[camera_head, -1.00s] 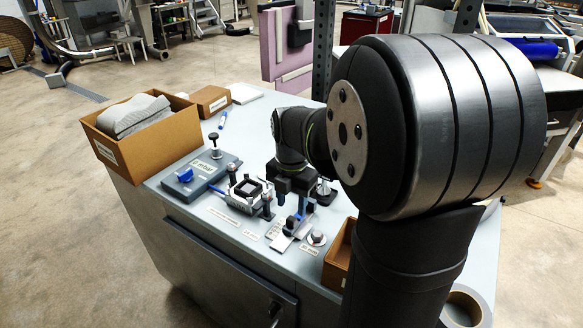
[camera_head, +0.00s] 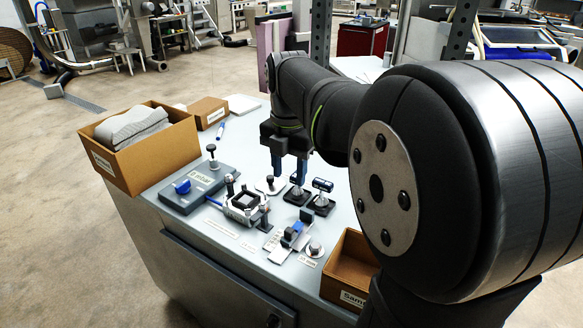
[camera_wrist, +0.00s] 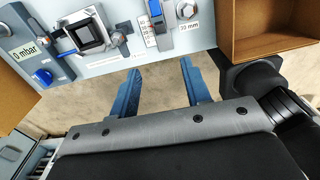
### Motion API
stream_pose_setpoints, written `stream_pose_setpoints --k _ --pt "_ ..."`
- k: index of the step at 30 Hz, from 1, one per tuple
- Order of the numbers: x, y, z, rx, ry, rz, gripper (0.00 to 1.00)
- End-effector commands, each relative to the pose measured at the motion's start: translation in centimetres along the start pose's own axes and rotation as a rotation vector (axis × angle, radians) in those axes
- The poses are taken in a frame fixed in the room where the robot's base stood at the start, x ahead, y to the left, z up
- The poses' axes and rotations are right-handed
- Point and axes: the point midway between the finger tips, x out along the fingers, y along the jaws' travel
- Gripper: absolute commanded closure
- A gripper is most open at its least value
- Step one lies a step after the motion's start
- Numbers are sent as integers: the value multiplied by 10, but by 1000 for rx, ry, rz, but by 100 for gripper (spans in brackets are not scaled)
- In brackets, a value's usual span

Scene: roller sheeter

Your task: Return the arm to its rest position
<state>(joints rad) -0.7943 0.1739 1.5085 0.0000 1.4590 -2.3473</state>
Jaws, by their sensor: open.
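My gripper (camera_head: 289,168) is open above the far part of the grey bench top (camera_head: 233,265) in the head view, with two blue fingers pointing down. Nothing shows between the fingers. In the wrist view my gripper (camera_wrist: 160,88) shows its two blue fingers spread apart, with bench edge and floor beyond them. My dark arm reaches in from the right and covers the right part of the bench.
Near my gripper stand a square clamp fixture (camera_head: 242,206), a grey unit with a blue knob (camera_head: 190,187), small black-based posts (camera_head: 318,203) and a slide gauge (camera_head: 290,237). Cardboard boxes stand at the left (camera_head: 150,155) and front right (camera_head: 345,270). A small box (camera_head: 208,112) lies behind.

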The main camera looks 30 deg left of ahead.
Motion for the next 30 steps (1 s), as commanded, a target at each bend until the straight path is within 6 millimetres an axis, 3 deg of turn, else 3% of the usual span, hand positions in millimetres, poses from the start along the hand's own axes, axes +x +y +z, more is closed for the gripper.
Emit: stream_pose_setpoints --k 9,14,30 --pt "2 0 0 0 1 -1 56" --pt "17 0 0 0 3 -3 56" --pt "122 0 0 0 3 -3 56"
